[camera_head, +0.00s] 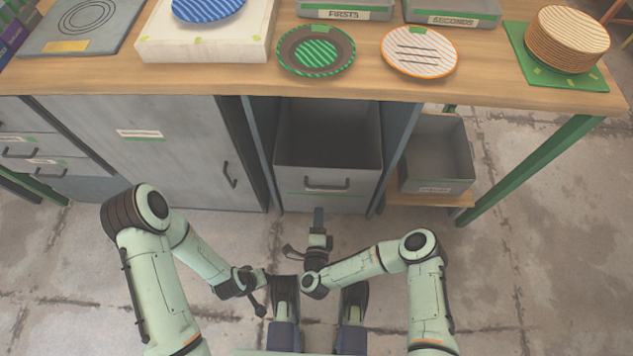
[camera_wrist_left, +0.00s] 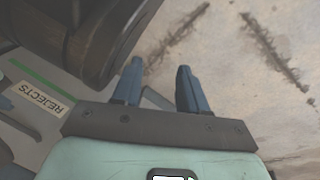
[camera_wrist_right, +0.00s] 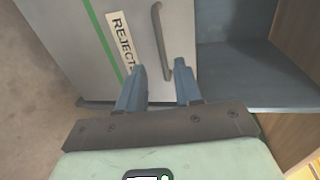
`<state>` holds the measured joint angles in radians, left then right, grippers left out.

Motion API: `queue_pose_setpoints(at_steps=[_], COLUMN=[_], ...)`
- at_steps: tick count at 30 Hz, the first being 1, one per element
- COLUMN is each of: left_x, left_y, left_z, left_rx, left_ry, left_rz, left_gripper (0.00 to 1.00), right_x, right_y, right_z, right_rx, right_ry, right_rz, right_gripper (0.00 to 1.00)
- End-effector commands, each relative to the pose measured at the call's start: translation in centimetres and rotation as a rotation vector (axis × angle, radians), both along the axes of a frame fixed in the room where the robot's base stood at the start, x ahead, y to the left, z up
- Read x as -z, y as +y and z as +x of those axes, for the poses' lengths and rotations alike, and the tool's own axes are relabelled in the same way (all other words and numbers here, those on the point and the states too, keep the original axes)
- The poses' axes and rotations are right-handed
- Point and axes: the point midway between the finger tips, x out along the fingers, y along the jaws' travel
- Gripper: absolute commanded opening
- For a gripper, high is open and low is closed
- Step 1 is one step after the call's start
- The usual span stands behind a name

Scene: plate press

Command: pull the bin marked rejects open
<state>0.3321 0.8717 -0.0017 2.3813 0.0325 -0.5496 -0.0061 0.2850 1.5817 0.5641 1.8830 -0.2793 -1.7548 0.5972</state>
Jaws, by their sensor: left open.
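The rejects bin (camera_head: 328,184) is a grey drawer-like bin under the workbench. My left gripper (camera_wrist_left: 159,66) is open and empty, low and well back from the bin.
A cupboard door (camera_head: 150,145) is to the left of the bin. A grey crate (camera_head: 437,185) sits on a low shelf to the right, by a green table leg (camera_head: 530,170). Plates and trays stand on the bench top (camera_head: 205,78). The floor in front is clear.

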Motion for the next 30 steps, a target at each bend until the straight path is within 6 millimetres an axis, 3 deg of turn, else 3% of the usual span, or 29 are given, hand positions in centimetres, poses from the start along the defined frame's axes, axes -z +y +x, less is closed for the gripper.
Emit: queue_pose_setpoints(at_steps=[12, 18, 24, 30], left_x=[4.4, 5.4, 5.8, 5.8], left_y=[0.7, 1.0, 1.1, 1.1], left_z=[-5.7, -8.1, -9.2, -9.3], left_rx=[-0.015, -0.023, -0.027, -0.027], left_ry=[0.190, 0.270, 0.305, 0.309], left_rz=[-0.011, -0.017, -0.020, -0.020], left_gripper=[0.43, 0.43, 0.43, 0.43], right_x=[1.7, 2.4, 2.6, 2.6], right_y=[-0.1, 0.0, 0.0, 0.0], right_z=[7.9, 11.0, 12.4, 12.5], right_rx=[-0.001, -0.001, -0.004, -0.004], right_ry=[-0.002, 0.001, 0.002, 0.003], right_rz=[-0.004, -0.004, -0.003, -0.003], right_gripper=[0.35, 0.35, 0.35, 0.35])
